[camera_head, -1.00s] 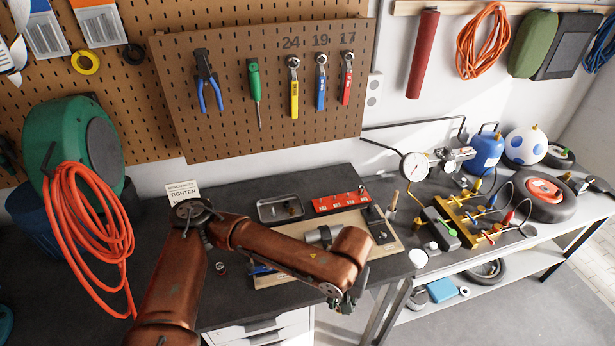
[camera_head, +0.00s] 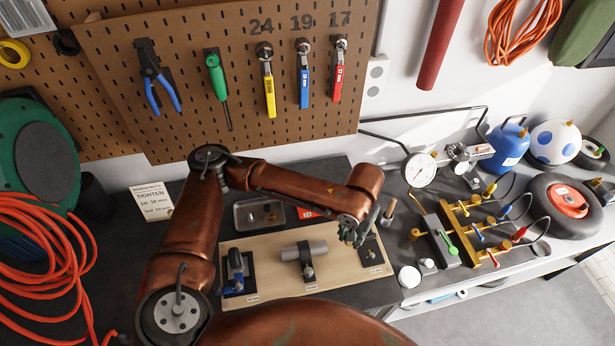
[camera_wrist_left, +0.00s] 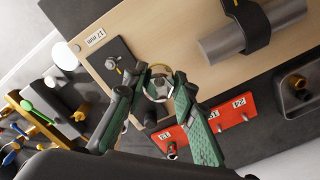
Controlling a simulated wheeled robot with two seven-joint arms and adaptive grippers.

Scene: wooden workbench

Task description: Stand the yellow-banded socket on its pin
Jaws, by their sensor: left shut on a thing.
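My left gripper (camera_head: 352,232) is above the right end of the wooden board in the head view. In the wrist view its green fingers (camera_wrist_left: 160,82) are closed around a round, hollow metal socket with a yellowish band (camera_wrist_left: 160,69). The socket is hard to make out in the head view. In the head view the arm hides most of the rail (camera_head: 307,213). Which pin is the socket's own is unclear. My right gripper is not in view.
The board (camera_head: 330,272) carries a blue clamp (camera_head: 236,272), a strapped grey cylinder (camera_head: 305,250) and a dark plate with a bolt (camera_head: 374,252). A metal tray (camera_head: 240,216) stands behind it. A valve manifold (camera_head: 462,228) and gauge (camera_head: 420,170) stand to the right.

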